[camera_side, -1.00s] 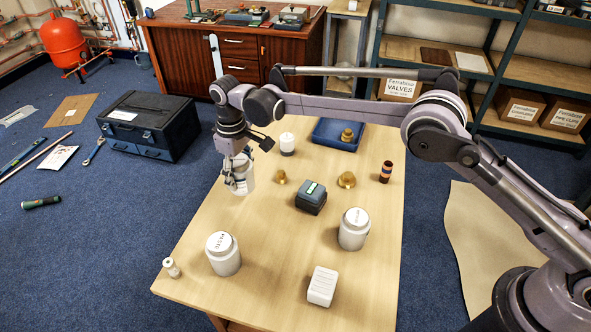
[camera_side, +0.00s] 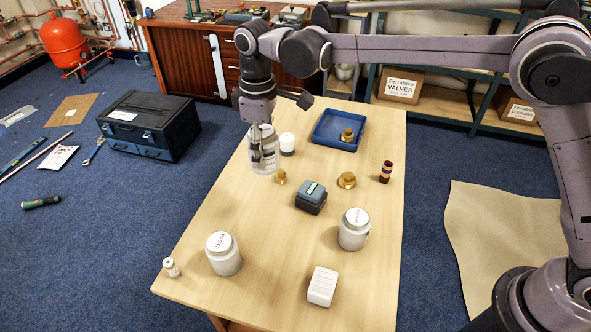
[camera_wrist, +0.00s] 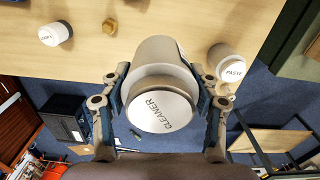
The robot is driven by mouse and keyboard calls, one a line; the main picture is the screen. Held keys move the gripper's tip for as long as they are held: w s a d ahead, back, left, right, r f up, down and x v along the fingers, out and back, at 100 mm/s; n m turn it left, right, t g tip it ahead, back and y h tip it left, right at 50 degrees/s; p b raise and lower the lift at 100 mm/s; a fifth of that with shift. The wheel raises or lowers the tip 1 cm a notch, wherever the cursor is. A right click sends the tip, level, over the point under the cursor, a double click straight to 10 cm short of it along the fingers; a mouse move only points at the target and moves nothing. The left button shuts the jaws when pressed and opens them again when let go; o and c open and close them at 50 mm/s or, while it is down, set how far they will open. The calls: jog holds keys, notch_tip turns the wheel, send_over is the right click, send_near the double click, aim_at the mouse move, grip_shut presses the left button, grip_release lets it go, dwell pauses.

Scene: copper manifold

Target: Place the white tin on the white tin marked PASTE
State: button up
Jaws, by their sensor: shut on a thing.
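My gripper (camera_side: 262,148) is shut on a white tin (camera_side: 269,160), with a finger on each side of it. In the wrist view the tin's lid (camera_wrist: 160,112) reads CLEANER, and my gripper (camera_wrist: 162,100) spans its body. The held tin is over the far left of the table, apparently raised; its exact height is unclear. The white tin marked PASTE (camera_side: 223,255) stands upright at the table's front left, well apart from my gripper. It also shows at the right of the wrist view (camera_wrist: 226,62).
Another white tin (camera_side: 354,230) stands right of the PASTE tin.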

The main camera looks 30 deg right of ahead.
jog(key=s+a+r+n, duration=0.2)
jog(key=s+a+r, duration=0.2)
jog(key=s, duration=0.2)
send_over(220, 242)
notch_tip(220, 242, down, 7)
jog(key=shift+f, duration=2.15)
jog(key=o, duration=1.4)
jog(key=shift+f, duration=0.15)
